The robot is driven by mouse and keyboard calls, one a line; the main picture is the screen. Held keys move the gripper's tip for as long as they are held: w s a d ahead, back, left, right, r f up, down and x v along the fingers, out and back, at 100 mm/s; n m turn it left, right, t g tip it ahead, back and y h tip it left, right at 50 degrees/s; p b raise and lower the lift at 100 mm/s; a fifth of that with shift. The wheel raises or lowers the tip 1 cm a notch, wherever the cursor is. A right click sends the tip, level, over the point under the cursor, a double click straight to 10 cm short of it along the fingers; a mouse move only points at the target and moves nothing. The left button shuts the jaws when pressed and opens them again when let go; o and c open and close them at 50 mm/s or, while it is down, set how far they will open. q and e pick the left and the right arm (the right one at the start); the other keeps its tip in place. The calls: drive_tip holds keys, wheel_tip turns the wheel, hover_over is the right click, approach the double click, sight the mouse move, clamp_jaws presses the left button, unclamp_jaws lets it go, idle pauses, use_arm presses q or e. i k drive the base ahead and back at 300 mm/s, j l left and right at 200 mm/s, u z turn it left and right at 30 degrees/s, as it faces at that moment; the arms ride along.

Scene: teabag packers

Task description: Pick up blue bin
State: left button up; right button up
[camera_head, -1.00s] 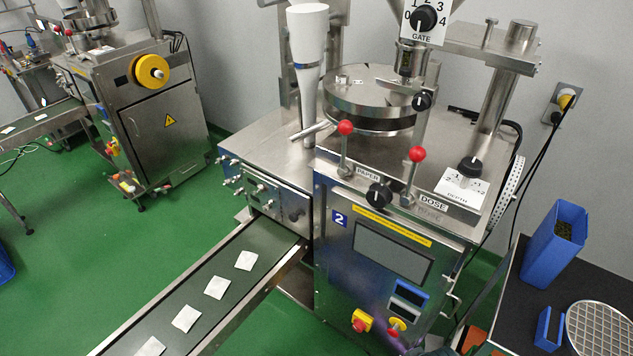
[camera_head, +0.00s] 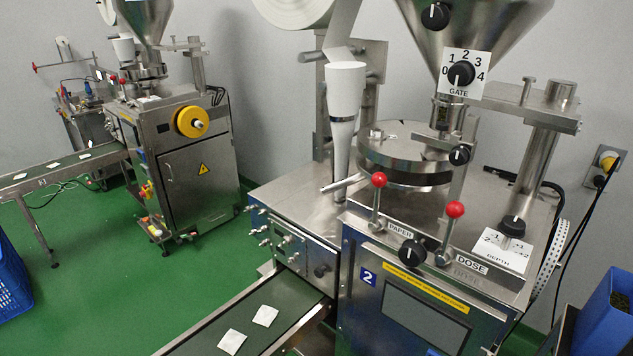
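A blue bin (camera_head: 603,322) stands at the lower right, cut off by the right and bottom picture edges. Dark loose material shows inside its open top. A second blue container, a crate with a slotted wall (camera_head: 12,290), is at the left edge and is only partly in view. Neither of my grippers is in view.
The steel packing machine (camera_head: 405,300) marked 2 fills the middle and right. Its conveyor (camera_head: 290,297) carries white teabags toward the lower left. Another packer (camera_head: 195,165) stands behind on the left. Green floor (camera_head: 120,290) lies open between the crate and the conveyor.

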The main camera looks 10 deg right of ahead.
sight(604, 326)
drive_tip(key=z, duration=1.95)
